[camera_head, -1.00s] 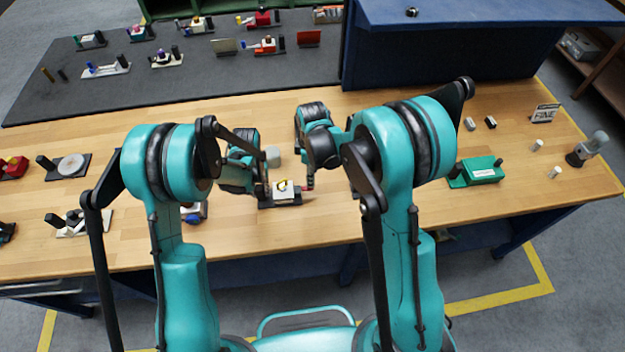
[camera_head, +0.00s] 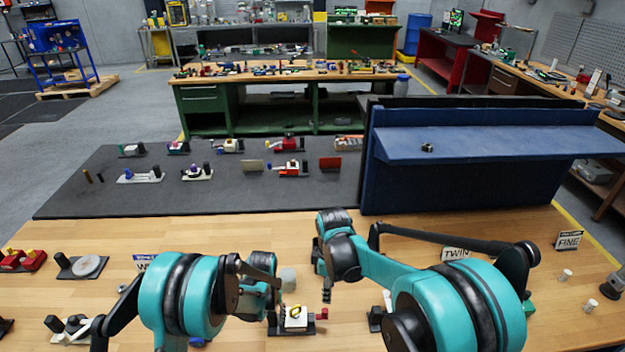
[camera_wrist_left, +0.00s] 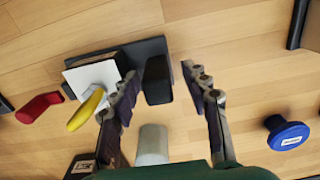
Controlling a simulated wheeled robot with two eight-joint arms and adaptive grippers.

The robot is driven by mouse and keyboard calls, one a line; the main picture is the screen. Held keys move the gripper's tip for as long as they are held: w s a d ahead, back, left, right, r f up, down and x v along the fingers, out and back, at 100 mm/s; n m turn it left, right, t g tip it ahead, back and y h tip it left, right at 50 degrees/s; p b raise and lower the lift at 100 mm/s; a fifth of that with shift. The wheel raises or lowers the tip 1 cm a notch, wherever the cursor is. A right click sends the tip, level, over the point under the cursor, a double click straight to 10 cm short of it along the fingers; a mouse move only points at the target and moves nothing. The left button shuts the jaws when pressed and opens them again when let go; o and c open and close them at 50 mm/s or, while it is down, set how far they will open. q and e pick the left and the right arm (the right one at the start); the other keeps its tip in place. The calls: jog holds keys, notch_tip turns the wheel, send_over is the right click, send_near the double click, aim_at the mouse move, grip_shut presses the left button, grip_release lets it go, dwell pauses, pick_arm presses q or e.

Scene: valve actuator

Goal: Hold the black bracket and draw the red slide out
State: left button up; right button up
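The actuator has a white block (camera_head: 296,317) with a yellow ring (camera_head: 295,311) on a dark base. A black bracket (camera_head: 272,322) stands at its left end and the red slide's end (camera_head: 322,314) shows at its right. In the left wrist view the black bracket (camera_wrist_left: 157,80) stands between the spread fingers of my left gripper (camera_wrist_left: 165,90), nearer one finger, with a gap to the other. The red slide (camera_wrist_left: 38,107) projects beyond the white plate there. My right gripper (camera_head: 326,293) hangs just above the red end; its finger opening is unclear.
A pale cylinder (camera_head: 288,278) stands behind the actuator. A blue knob (camera_wrist_left: 287,133) is on the other side of my left gripper. A black-and-white part (camera_head: 72,328) lies at left. A blue shelf (camera_head: 480,140) rises behind on the right. Wood in front of the shelf is mostly clear.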

pick_arm(q)
jog(key=shift+r, duration=0.15)
notch_tip(320, 180, up, 11)
jog(key=shift+r, duration=0.3)
jog(key=s+a+r+t+b, duration=0.3)
jog(key=s+a+r+b, duration=0.15)
jog(key=s+b, duration=0.4)
jog(key=s+a+f+t+b, duration=0.4)
jog(key=s+f+b, duration=0.2)
jog(key=s, duration=0.4)
jog(key=shift+s+a+f+b, duration=0.15)
jog(key=shift+s+a+b, duration=0.1)
jog(key=shift+b, duration=0.2)
pick_arm(e)
jog(key=s+d+f+m+t, duration=0.2)
jog(key=s+d+m+t, duration=0.1)
jog(key=s+m, duration=0.4)
jog(key=s+d+f+m+t, duration=0.1)
jog(key=s+d+m+t, duration=0.3)
jog(key=s, duration=0.7)
jog(key=d+m, duration=0.2)
jog(key=m, duration=0.1)
jog(key=shift+s+d+f+m, duration=0.2)
jog(key=shift+d+f+m, duration=0.1)
jog(key=shift+f, duration=0.1)
